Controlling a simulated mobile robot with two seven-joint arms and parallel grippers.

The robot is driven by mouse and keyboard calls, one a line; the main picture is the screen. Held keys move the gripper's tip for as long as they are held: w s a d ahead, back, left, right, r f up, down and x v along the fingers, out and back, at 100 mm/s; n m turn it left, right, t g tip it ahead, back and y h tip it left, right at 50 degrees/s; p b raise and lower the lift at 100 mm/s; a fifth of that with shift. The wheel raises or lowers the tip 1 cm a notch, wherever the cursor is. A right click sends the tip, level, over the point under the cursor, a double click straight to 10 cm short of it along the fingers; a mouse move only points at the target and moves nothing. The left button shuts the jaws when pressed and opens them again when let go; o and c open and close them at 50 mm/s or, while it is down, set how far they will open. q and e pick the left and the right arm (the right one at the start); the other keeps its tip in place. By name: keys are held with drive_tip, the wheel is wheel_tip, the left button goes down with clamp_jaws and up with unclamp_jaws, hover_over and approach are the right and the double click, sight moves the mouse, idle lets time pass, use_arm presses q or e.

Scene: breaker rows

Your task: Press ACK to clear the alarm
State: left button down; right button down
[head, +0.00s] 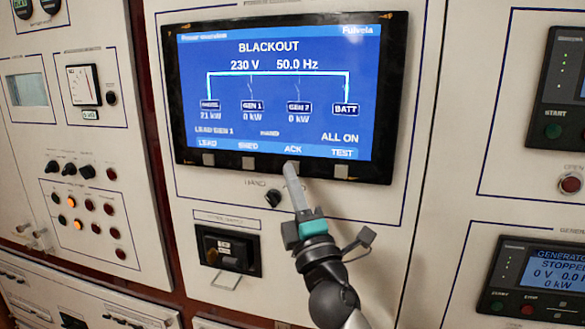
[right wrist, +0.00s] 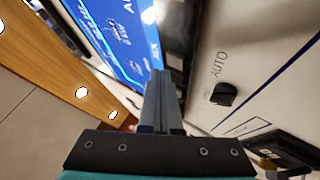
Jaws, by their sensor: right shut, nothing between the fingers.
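A blue screen (head: 275,90) in a black bezel shows BLACKOUT, 230 V and 50.0 Hz; it also shows in the right wrist view (right wrist: 112,35). Its bottom row reads LEAD, SHED, ACK (head: 293,149) and TEST, with grey keys in the bezel below. My right gripper (head: 290,168) is shut and empty. Its tips lie over the bezel just under the ACK label and hide the key there. I cannot tell whether they touch it. In the right wrist view the closed fingers (right wrist: 161,80) point at the screen's lower edge. My left gripper is not in view.
Nearby keys are the LEAD key (head: 208,159), the SHED key (head: 249,162) and the TEST key (head: 341,171). A black HAND/AUTO knob (head: 272,197) sits just left of my gripper. A black switch unit (head: 228,250) is below it. Generator panels (head: 540,280) stand at the right.

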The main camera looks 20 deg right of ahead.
idle(0.6)
drive_tip(key=shift+w+d, duration=0.25)
drive_tip(key=shift+w, duration=0.1)
drive_tip(key=shift+w+d, duration=0.2)
drive_tip(key=shift+w, duration=0.15)
idle(0.6)
drive_tip(key=shift+s, duration=0.1)
drive_tip(key=shift+s+a, duration=0.45)
drive_tip(key=shift+s, duration=0.15)
idle(0.3)
drive_tip(key=s+a, duration=0.2)
drive_tip(key=s, duration=0.2)
drive_tip(key=shift+s+a, duration=0.1)
drive_tip(key=shift+a, duration=0.3)
